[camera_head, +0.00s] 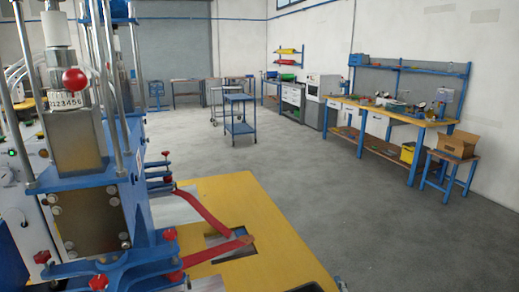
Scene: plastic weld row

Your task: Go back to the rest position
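Neither of my grippers shows clearly in the head view. A small grey and dark part (340,284) peeks in at the bottom edge, too little to identify. A blue and metal welding machine (90,220) with red knobs fills the left side. Two red strips lie at a yellow table: the upper strip (205,212) slants down from the machine, and the lower strip (222,252) extends right from it. Their ends come close together over a dark rectangular opening in the yellow table (285,240). Their left ends are at the machine's blue clamps.
Open grey floor (300,170) lies beyond and right of the yellow table. A blue cart (238,115) stands in the middle distance. A long workbench (385,112) lines the right wall. A small blue stool (450,170) holds a cardboard box (458,144).

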